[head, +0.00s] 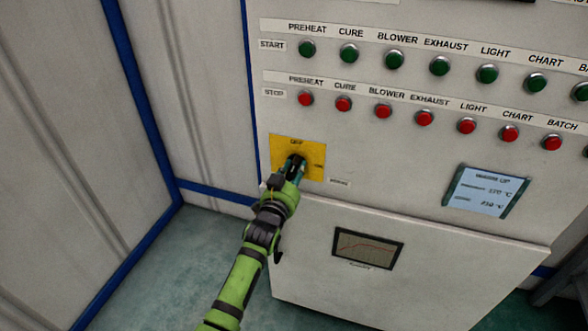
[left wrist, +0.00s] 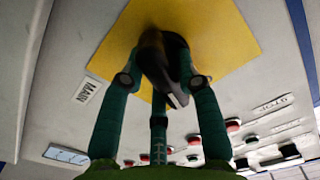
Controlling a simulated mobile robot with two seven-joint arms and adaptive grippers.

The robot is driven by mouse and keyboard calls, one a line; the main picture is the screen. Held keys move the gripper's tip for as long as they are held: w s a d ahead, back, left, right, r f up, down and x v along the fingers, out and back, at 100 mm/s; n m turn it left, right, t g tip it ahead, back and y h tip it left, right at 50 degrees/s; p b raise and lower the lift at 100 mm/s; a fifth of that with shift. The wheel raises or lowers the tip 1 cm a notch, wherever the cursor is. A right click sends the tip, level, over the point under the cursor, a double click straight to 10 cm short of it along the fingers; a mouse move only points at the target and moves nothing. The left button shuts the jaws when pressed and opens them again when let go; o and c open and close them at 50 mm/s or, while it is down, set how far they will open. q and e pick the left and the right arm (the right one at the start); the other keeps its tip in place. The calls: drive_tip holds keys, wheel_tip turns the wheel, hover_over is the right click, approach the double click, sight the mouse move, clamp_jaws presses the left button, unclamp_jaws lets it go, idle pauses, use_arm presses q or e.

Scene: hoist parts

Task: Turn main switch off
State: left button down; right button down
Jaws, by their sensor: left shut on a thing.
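The main switch is a black rotary knob on a yellow square plate (head: 312,152) at the lower left of the control panel; "OFF" is printed at the plate's top. My left gripper (head: 293,166) reaches up to the plate and is shut on the knob, covering most of it in the head view. In the left wrist view the dark knob (left wrist: 163,62) sits between the green fingers of my left gripper (left wrist: 165,85), in front of the yellow plate (left wrist: 225,40). A "MAIN" label (left wrist: 87,91) shows beside it. The knob's exact angle is hard to tell. My right gripper is not in view.
Rows of green buttons (head: 439,66) and red buttons (head: 425,118) run above the switch. A blue-grey display (head: 484,191) is to the right. A protruding lower cabinet with a chart screen (head: 367,248) is below. A wall with blue edging stands at the left.

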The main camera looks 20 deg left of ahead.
use_arm(q)
drive_tip(key=shift+r+n+p, duration=0.15)
drive_tip(key=shift+n+p, duration=0.3)
drive_tip(key=shift+n, duration=1.45)
drive_tip(key=c, duration=0.9)
unclamp_jaws()
drive_tip(key=s, duration=1.2)
drive_tip(key=shift+a, duration=0.2)
